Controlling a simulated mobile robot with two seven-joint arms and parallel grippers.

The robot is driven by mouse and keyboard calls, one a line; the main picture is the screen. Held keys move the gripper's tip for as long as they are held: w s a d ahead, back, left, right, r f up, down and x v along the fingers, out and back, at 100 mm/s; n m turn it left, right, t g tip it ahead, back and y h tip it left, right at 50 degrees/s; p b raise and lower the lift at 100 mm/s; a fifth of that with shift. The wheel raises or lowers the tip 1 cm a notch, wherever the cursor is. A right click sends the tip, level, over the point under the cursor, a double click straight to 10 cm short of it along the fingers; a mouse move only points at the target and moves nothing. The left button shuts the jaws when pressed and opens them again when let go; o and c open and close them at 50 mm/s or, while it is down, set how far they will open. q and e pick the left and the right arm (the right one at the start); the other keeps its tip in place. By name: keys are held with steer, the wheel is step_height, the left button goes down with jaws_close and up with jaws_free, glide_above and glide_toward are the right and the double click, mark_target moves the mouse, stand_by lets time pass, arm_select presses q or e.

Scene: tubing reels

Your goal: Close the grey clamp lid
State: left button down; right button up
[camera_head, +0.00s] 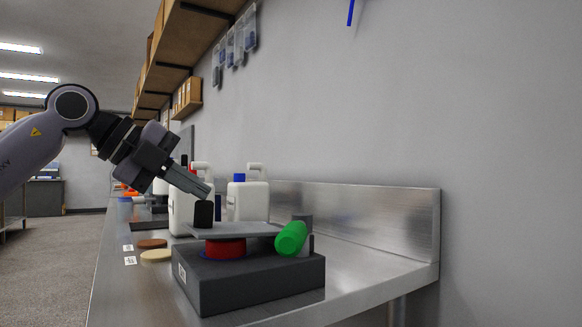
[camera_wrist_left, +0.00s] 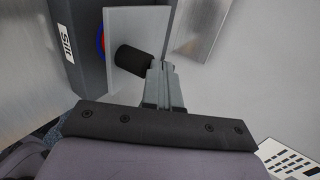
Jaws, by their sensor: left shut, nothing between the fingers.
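The grey clamp lid (camera_head: 245,230) is a flat plate lying nearly level over a red disc (camera_head: 225,248) on a dark grey base block (camera_head: 255,283). A black knob (camera_head: 203,214) stands up at the lid's left end. In the left wrist view the lid (camera_wrist_left: 124,22) shows as a pale plate, with the knob (camera_wrist_left: 131,61) and part of the base (camera_wrist_left: 83,30). My left gripper (camera_head: 208,192) is shut and empty, tips just above the knob in the head view. In the wrist view its fingers (camera_wrist_left: 160,68) are right beside the knob; contact is unclear. My right gripper is out of view.
A green cylinder (camera_head: 291,238) is at the base's right end. White jugs (camera_head: 248,200) stand behind. Brown (camera_head: 152,243) and tan discs (camera_head: 157,256) lie to the left. The metal bench (camera_head: 370,262) is clear at right, with a raised backsplash (camera_head: 390,215).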

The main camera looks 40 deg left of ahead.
arm_select(q)
steer(key=shift+s+f+t+b, duration=0.15)
steer(key=shift+f+t+b, duration=0.15)
steer(key=shift+f+b, duration=0.35)
steer(key=shift+s+b, duration=0.15)
steer(key=shift+b, duration=0.45)
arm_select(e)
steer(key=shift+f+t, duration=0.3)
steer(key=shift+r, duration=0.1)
arm_select(q)
steer(key=shift+a, duration=0.1)
